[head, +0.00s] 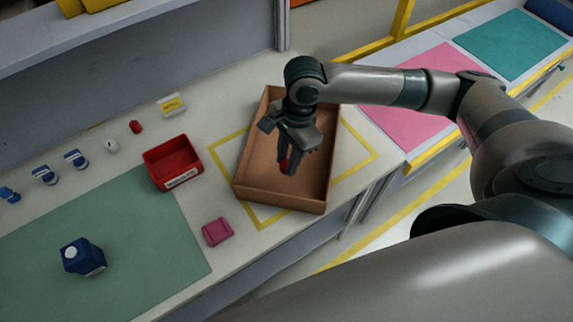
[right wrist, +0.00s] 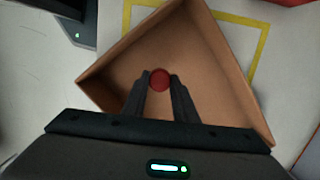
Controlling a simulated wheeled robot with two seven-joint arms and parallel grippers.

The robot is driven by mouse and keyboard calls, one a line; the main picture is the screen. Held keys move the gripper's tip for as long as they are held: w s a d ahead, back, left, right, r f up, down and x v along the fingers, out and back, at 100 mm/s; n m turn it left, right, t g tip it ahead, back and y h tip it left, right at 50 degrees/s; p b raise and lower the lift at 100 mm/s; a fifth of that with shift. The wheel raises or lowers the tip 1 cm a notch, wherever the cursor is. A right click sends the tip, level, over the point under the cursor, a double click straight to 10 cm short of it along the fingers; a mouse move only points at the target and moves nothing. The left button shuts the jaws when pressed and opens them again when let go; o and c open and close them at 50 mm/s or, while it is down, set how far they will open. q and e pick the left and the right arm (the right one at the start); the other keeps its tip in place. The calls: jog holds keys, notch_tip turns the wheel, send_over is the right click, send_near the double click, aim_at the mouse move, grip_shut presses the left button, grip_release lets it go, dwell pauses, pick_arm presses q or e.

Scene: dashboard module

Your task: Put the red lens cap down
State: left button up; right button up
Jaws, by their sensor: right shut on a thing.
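The red lens cap (right wrist: 160,80) is a small round red thing between the fingertips of my right gripper (right wrist: 160,82). In the head view the lens cap (head: 284,165) shows only in part behind the fingers. My right gripper (head: 287,168) points down inside the open brown box (head: 279,206) and is shut on the cap. I cannot tell whether the cap touches the box floor. The rest of the box looks empty. My left gripper is not in the head view.
A red bin (head: 172,163) and a pink thing (head: 218,232) stand left of the box. A dark blue thing (head: 83,257) stands on the green mat (head: 150,250). Several small items, including a red one (head: 136,127), line the back. Yellow tape (head: 360,150) surrounds the box.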

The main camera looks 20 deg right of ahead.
aim_at(286, 177)
jog(key=shift+w+a+f, duration=0.1)
jog(key=shift+f, duration=0.05)
jog(key=shift+f+p, duration=0.5)
jog(key=shift+f, duration=1.5)
jog(key=shift+f+p, duration=0.3)
jog(key=shift+p, duration=0.05)
jog(key=o, duration=1)
jog(key=shift+f, duration=0.1)
